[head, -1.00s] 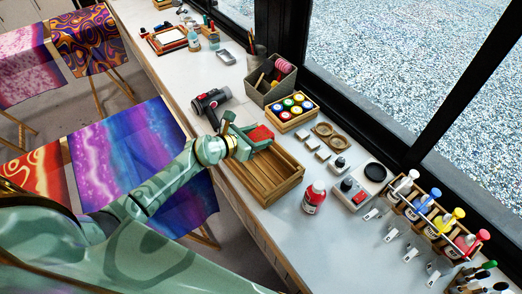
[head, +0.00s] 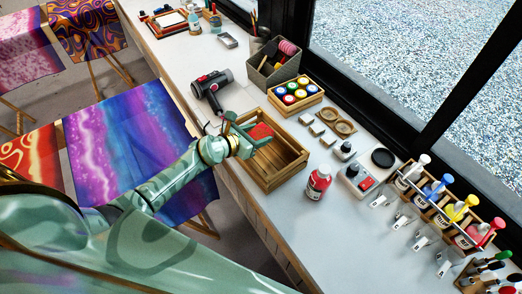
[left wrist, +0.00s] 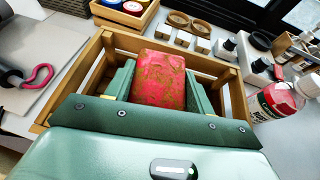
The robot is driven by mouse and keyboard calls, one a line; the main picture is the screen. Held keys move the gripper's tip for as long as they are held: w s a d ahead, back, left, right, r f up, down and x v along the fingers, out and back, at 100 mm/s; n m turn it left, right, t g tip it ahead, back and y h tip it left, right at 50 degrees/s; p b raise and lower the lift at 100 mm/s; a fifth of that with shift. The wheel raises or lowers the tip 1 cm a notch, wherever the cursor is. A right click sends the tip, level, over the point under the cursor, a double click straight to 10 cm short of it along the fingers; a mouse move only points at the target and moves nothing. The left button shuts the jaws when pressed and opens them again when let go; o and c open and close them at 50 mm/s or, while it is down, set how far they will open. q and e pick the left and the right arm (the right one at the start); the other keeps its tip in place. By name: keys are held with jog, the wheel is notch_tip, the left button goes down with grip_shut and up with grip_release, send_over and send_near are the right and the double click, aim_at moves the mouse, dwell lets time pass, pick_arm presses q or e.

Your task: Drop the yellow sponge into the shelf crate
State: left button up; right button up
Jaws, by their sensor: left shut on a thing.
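My left gripper (head: 246,133) is shut on a red block (head: 261,131), which looks like a sponge. In the left wrist view the red block (left wrist: 159,78) has brownish-yellow specks and sits between the two green fingers. No yellow sponge is clear in these frames. The slatted wooden crate (head: 284,171) stands on the worktop. The gripper and block are over the crate's opening; I cannot tell how far the block is above its floor. The crate's rim (left wrist: 75,81) surrounds the fingers in the left wrist view. My right gripper is not in view.
A hair dryer (head: 211,88) lies left of the crate. A box of paint pots (head: 295,95) stands behind it. A red bottle (head: 318,183) and a device with a red switch (head: 357,182) stand to the right. Dyed cloths (head: 130,160) hang left of the worktop.

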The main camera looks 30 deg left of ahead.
pick_arm(q)
jog(key=o, duration=1.1)
jog(key=p+v, duration=0.2)
jog(key=v, duration=0.4)
jog(key=shift+r, duration=0.1)
jog(key=p+v, duration=0.1)
jog(key=v, duration=0.9)
jog(key=shift+s, duration=0.25)
